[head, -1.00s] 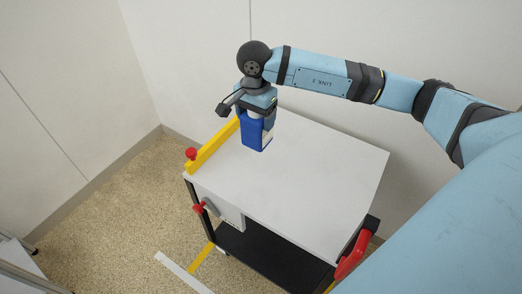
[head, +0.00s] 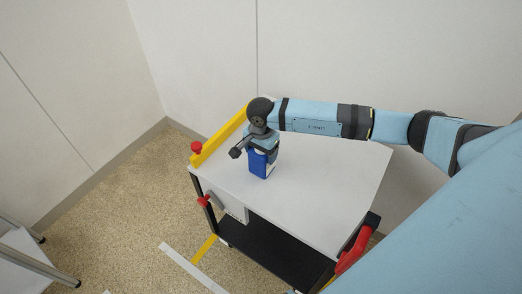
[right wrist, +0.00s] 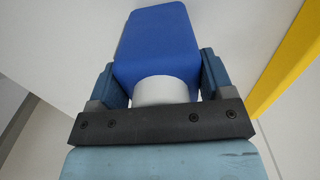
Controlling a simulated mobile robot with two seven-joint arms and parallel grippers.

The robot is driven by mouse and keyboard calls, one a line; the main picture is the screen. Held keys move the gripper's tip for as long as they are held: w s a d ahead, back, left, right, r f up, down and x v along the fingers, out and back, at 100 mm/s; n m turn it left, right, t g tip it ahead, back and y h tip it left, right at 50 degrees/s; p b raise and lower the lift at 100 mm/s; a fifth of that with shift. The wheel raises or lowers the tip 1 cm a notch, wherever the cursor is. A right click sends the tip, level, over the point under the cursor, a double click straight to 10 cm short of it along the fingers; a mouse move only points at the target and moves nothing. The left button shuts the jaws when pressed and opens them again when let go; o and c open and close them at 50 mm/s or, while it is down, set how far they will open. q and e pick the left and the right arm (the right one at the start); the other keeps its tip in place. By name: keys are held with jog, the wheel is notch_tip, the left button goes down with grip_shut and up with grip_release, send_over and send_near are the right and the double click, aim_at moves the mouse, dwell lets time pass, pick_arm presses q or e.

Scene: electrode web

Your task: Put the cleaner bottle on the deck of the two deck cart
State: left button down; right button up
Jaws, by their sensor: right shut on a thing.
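The blue cleaner bottle (head: 260,164) is upright at the upper deck (head: 320,180) of the two deck cart, near its left side. Its base looks at or very near the white deck surface; I cannot tell whether it touches. My right gripper (head: 264,146) is shut on the bottle from above. In the right wrist view, the blue body and white neck of the bottle (right wrist: 158,45) sit between the two fingers of my right gripper (right wrist: 158,82). My left gripper is not in view.
A yellow rail (head: 220,135) runs along the cart's left edge, with a red knob (head: 196,147) at its front end. A black lower deck (head: 270,250) lies beneath. A red handle (head: 350,258) is at the front right. The right part of the upper deck is clear.

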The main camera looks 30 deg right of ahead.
jog(key=o, duration=1.2)
jog(key=shift+r, duration=0.15)
notch_tip(320, 180, up, 11)
jog(key=shift+r+b, duration=0.1)
jog(key=shift+b, duration=0.6)
jog(key=shift+r, duration=0.35)
jog(key=shift+a, duration=0.1)
